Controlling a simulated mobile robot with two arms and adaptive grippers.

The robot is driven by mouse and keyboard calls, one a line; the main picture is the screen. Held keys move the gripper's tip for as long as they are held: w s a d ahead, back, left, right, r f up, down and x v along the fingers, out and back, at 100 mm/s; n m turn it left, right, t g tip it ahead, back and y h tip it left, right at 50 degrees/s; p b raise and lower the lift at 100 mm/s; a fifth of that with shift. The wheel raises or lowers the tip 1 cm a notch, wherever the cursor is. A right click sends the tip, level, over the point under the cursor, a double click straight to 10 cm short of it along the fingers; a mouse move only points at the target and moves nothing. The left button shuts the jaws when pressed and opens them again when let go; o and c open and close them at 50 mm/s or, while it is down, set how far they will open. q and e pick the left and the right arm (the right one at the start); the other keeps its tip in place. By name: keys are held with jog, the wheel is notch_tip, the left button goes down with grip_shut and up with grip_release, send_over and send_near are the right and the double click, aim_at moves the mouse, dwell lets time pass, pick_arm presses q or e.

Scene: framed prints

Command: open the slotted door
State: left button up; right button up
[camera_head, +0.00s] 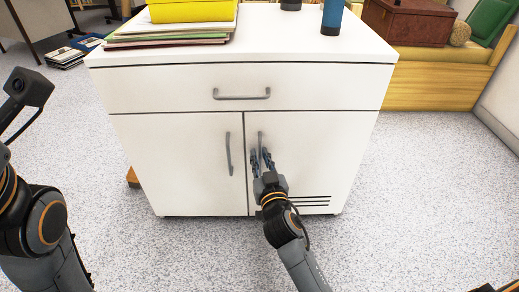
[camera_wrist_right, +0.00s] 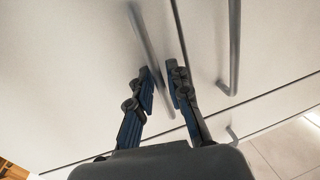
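The slotted door (camera_head: 318,165) is the right-hand door of the white cabinet, with dark slots low at its right. It is shut, flush with the left door (camera_head: 185,165). Its upright grey bar handle (camera_head: 260,142) is near the middle gap. My right gripper (camera_head: 261,153) is at this handle, fingers pointing at the door. In the right wrist view the fingers (camera_wrist_right: 160,78) stand apart and the slotted door's handle (camera_wrist_right: 145,40) runs between them; contact cannot be told. My left arm shows at the left edge, but its gripper is out of view.
The left door's handle (camera_head: 228,154) is close beside my right gripper. A drawer with a handle (camera_head: 241,94) is above the doors. Books (camera_head: 170,35) and a blue cylinder (camera_head: 332,16) stand on top. The speckled floor in front is clear.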

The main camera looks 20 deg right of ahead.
jog(key=shift+w, duration=0.1)
grip_shut()
